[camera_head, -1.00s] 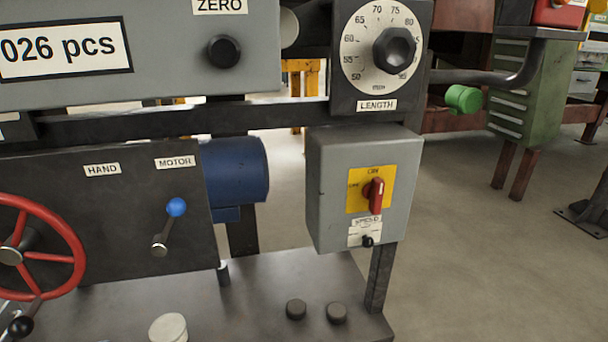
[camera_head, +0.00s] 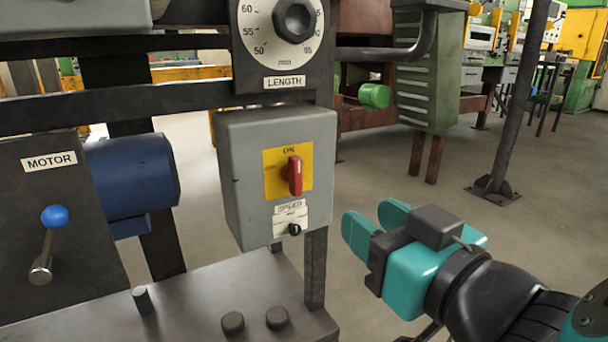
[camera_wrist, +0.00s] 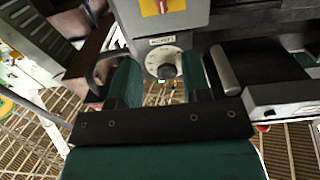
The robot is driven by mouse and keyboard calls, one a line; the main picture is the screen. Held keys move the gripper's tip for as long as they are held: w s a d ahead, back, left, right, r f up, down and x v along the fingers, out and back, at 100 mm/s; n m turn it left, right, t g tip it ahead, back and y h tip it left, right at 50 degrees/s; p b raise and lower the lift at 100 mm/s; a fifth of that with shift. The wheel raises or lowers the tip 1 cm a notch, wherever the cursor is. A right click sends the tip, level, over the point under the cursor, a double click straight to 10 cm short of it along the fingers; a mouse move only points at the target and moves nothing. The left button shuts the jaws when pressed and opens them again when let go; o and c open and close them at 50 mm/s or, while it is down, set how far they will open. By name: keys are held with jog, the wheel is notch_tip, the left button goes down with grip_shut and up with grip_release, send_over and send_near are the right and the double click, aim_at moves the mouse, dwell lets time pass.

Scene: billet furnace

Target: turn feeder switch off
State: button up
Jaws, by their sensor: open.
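The feeder switch is a red rotary handle (camera_head: 294,176) on a yellow plate (camera_head: 273,184), on the front of a grey box (camera_head: 245,200). Its handle stands upright, in line with the ON mark above it. A small mark at the plate's left is too blurred to read. My gripper (camera_head: 375,224) is teal, open and empty, to the right of the box and a little lower, apart from it. In the wrist view, the open fingers (camera_wrist: 160,82) frame the length dial (camera_wrist: 165,62) behind them. The red handle (camera_wrist: 163,4) is cut by the top edge there.
Below the switch is a small black speed knob (camera_head: 294,229). The length dial (camera_head: 284,20) sits above the box. A blue motor (camera_head: 133,175) and a blue-tipped lever (camera_head: 50,240) are at the left. A dark post (camera_head: 515,100) stands at the right; the floor between is clear.

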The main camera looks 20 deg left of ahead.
jog(key=p, duration=1.3)
send_near(299, 167)
jog(key=x, duration=0.8)
jog(key=shift+w+a, duration=0.6)
jog(key=shift+a, duration=0.2)
grip_shut()
